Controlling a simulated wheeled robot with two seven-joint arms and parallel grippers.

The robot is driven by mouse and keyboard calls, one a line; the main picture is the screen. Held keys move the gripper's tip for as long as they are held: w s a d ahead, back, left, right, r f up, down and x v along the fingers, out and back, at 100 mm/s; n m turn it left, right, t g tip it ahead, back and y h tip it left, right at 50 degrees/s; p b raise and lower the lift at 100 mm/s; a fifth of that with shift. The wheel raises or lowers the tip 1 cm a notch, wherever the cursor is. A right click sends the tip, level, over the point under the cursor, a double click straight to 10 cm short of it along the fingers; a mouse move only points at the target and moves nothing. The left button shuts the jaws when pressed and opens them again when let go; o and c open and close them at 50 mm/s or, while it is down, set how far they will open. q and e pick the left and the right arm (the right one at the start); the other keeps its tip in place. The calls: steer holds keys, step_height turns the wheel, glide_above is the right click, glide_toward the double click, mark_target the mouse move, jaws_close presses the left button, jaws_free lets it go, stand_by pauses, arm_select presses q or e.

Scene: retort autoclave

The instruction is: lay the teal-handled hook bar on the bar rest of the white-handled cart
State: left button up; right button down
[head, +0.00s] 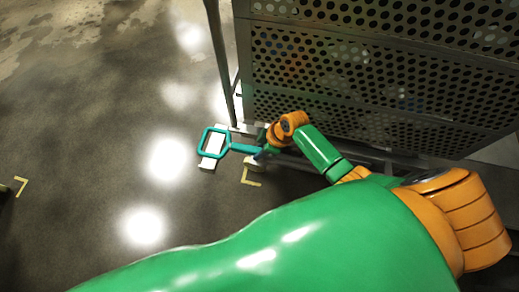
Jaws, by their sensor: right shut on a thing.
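The teal-handled hook bar (243,148) shows in the head view left of my right gripper. Its square loop handle points left and its short teal shaft runs right to the gripper. My right gripper (265,151) is small in view and shut on the bar; the arm partly hides its fingers. A white block-like part (208,163) shows under and through the loop; I cannot tell whether it touches the bar or whether it is the bar rest. The bar's hook end is hidden. My left gripper is not in view.
A large perforated metal basket (340,75) stands just beyond the right arm, with a grey upright post (221,60) at its left. Yellow corner marks (251,182) lie on the shiny dark floor.

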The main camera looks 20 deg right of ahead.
step_height(320, 180, down, 3)
steer(key=shift+r+b, duration=0.1)
steer(key=shift+b, duration=1.1)
step_height(320, 180, down, 4)
steer(key=b, duration=0.3)
steer(key=shift+f, duration=0.25)
steer(key=c, duration=0.6)
jaws_free()
steer(key=shift+o, duration=0.2)
